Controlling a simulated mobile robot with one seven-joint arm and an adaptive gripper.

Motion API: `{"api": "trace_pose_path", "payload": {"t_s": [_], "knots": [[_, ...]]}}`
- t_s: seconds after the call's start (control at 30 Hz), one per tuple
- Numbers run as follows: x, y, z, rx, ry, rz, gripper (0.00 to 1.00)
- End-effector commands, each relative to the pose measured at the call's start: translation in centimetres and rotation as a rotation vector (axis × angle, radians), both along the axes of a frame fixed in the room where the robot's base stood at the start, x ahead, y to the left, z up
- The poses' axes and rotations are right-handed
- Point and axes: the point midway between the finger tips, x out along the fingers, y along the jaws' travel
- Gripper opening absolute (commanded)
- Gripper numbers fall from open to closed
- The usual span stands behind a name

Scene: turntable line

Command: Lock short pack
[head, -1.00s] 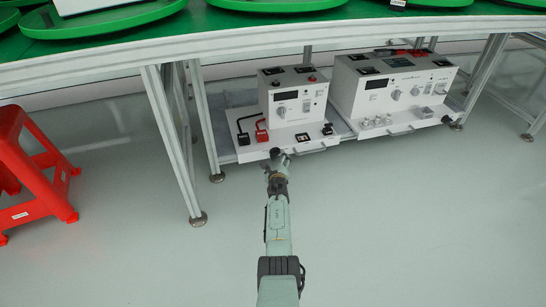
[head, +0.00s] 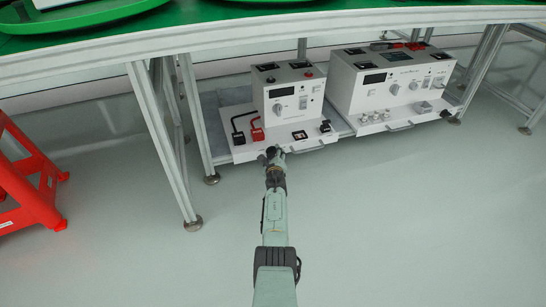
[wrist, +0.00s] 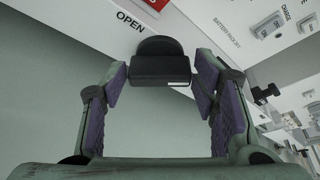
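The smaller white pack unit (head: 288,98) stands on the low shelf under the green-topped bench. Its front tray carries a red part (head: 256,134) and black parts. My gripper (head: 272,155) is at the tray's front edge, left of the silver handle. In the wrist view my gripper (wrist: 161,80) is open, with its purple pads on either side of a black knob-like piece (wrist: 157,66). The piece lies near the fingertips, below the printed word OPEN. I cannot tell whether a pad touches it. In the head view my gripper hides this piece.
A larger white unit (head: 390,85) stands to the right on the same shelf. A bench leg (head: 165,150) rises left of my arm, and a red stool (head: 30,180) is at the far left. Green trays (head: 80,15) lie on the bench. The floor in front is clear.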

Motion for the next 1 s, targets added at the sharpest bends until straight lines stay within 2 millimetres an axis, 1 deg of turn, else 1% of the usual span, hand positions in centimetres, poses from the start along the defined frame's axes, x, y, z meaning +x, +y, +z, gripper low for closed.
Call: {"api": "trace_pose_path", "payload": {"t_s": [0.07,0.4,0.47,0.77,1.0], "knots": [[0.0,-0.01,-0.01,0.0,0.0,0.0,0.46],[0.0,0.0,0.0,0.0,0.0,0.0,0.24],[0.0,0.01,-0.01,0.0,0.0,0.0,0.2],[0.05,-0.11,0.22,0.043,0.014,0.0,0.2],[0.08,-0.31,0.34,0.184,0.061,-0.001,0.2]]}}
